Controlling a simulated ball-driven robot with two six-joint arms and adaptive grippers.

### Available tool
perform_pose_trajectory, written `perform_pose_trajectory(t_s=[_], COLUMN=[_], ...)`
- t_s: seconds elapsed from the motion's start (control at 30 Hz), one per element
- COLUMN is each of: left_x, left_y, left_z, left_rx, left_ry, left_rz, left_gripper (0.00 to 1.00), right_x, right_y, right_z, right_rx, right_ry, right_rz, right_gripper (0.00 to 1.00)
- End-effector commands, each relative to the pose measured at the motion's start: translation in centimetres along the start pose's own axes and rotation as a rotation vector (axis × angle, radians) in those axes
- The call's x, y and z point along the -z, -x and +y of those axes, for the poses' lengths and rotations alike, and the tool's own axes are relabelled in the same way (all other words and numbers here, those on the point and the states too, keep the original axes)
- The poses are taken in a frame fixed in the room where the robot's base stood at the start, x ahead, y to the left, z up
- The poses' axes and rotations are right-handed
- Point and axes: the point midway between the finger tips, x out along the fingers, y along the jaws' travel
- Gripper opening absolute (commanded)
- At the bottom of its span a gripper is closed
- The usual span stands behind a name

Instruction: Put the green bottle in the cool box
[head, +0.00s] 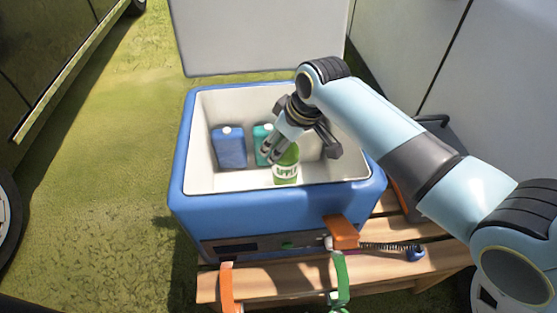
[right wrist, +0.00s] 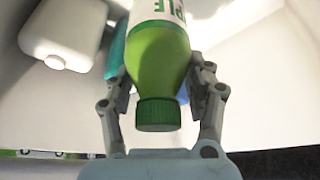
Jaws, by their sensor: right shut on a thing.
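The green bottle (head: 286,167) with a white label is inside the open blue cool box (head: 205,210), near its front wall. My right gripper (head: 273,152) reaches down into the box and is shut on the bottle. In the right wrist view the two fingers grip the bottle (right wrist: 158,55) at its shoulder, with the green cap (right wrist: 157,114) between them and the wrist. I cannot tell whether the bottle's base touches the box floor. My left gripper is not in view.
A blue container (head: 229,148) and a teal container (head: 262,143) stand in the box at the left and back. The raised lid (head: 260,35) is behind. The box stands on a wooden pallet table (head: 290,284) with a brush, an orange block and straps in front.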

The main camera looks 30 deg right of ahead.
Motion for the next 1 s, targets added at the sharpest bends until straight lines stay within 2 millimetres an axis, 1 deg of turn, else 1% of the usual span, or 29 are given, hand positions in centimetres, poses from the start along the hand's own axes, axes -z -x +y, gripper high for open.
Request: perform_pose_trajectory(t_s=[0.03, 0.17, 0.3, 0.37, 0.7, 0.73, 0.9, 1.0], left_x=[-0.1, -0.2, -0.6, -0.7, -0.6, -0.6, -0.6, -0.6], left_y=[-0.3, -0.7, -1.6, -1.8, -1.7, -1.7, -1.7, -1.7], left_z=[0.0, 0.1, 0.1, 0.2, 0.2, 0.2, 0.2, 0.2], left_rx=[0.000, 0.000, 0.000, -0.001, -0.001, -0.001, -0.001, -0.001], left_ry=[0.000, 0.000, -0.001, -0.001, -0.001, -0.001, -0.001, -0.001], left_rz=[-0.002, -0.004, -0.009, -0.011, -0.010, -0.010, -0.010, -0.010], left_gripper=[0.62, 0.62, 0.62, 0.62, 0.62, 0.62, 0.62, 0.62], right_x=[-0.1, -0.5, -1.4, -1.6, -1.6, -1.7, -1.6, -1.6], right_y=[-0.5, -1.4, -3.5, -4.0, -4.2, -4.2, -4.2, -4.2], right_z=[0.0, 0.0, 0.0, 0.0, 0.1, 0.0, 0.0, 0.0], right_rx=[-0.001, 0.000, 0.000, -0.001, -0.001, -0.001, -0.001, -0.001], right_ry=[0.000, 0.000, -0.001, 0.000, 0.000, 0.000, 0.000, 0.000], right_rz=[0.003, 0.002, 0.000, 0.001, 0.004, 0.002, 0.002, 0.002], right_gripper=[0.00, 0.00, 0.00, 0.00, 0.00, 0.55, 0.77, 0.77])
